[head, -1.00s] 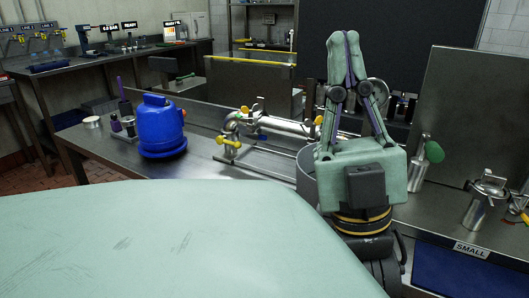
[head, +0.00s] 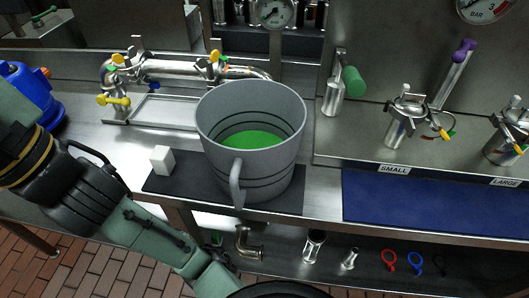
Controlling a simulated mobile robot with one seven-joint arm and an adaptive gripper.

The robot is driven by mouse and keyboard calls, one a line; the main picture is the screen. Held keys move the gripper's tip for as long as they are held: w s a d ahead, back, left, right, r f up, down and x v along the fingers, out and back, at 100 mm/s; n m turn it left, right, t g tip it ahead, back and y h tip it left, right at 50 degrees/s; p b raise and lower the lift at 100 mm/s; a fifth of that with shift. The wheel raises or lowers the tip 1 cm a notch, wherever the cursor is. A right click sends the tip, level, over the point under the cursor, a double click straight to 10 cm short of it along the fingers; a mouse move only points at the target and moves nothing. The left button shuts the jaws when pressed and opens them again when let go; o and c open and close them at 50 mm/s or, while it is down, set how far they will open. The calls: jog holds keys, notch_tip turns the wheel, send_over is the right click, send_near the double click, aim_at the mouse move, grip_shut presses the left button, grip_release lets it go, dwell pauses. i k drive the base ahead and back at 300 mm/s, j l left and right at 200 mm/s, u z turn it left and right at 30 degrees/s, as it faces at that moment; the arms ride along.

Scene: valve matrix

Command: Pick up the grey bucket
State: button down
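The grey bucket (head: 218,155) stands upright on a dark mat (head: 175,184) on the steel bench, in the middle of the head view. It holds green liquid, and its handle faces the front edge of the bench. My arm crosses the lower left of the head view, left of and apart from the bucket. My gripper is outside the head view, past the left edge, so its fingers do not show.
A white block (head: 162,160) sits beside the bucket on the mat. A pipe assembly with yellow handles (head: 165,75) stands behind it. A blue mat (head: 430,213) lies right, below valves and gauges. A blue canister (head: 40,95) is at left. Fittings lie on the lower shelf.

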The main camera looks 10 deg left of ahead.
aim_at(250, 131)
jog(key=i+l+u, duration=0.15)
jog(key=u, duration=0.35)
jog(key=k+l, duration=0.25)
jog(key=l, duration=0.2)
jog(key=k+l+u, duration=0.1)
jog(key=k+l, duration=0.2)
jog(key=l, duration=0.15)
jog(key=k+l, duration=0.55)
jog(key=l, duration=0.3)
jog(key=j, duration=0.25)
jog(key=i+j, duration=0.1)
jog(key=j, duration=0.15)
jog(key=u, duration=0.05)
